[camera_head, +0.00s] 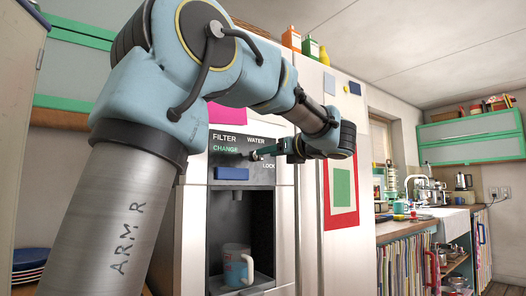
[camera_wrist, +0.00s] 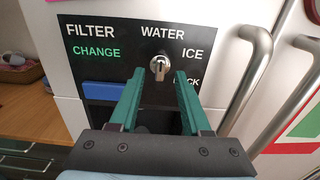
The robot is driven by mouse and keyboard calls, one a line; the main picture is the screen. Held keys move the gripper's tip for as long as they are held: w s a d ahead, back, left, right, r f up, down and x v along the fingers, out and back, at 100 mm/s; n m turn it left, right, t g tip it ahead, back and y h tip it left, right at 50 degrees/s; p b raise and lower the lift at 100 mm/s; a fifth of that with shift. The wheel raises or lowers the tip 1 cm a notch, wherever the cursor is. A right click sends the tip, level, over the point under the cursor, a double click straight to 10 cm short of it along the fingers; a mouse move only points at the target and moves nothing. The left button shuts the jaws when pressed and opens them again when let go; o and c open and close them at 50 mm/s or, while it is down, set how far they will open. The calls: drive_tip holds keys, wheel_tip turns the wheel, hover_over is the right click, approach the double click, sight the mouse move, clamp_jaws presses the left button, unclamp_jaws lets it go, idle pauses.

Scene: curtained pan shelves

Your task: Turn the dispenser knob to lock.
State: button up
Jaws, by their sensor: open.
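The dispenser knob (camera_wrist: 159,66) is a small chrome knob on the dark dispenser panel (camera_wrist: 100,66), below the word WATER in the wrist view. ICE stands to its right, and LOCK is partly hidden by the right finger. I cannot tell for sure which label the knob points to. My gripper (camera_wrist: 160,71) is open, with its green fingertips to the left and right of the knob's lower part; contact cannot be told.
A blue bar (camera_wrist: 110,95) sits below CHANGE. A white mug (camera_head: 238,264) stands in the dispenser recess. Curved metal door handles (camera_wrist: 247,78) stand out close to the right of my gripper. A counter with dishes (camera_head: 405,218) lies farther right.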

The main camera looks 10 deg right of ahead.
drive_tip(key=shift+p+x, duration=0.3)
drive_tip(key=shift+x, duration=1.55)
drive_tip(key=shift+s, duration=0.1)
clamp_jaws()
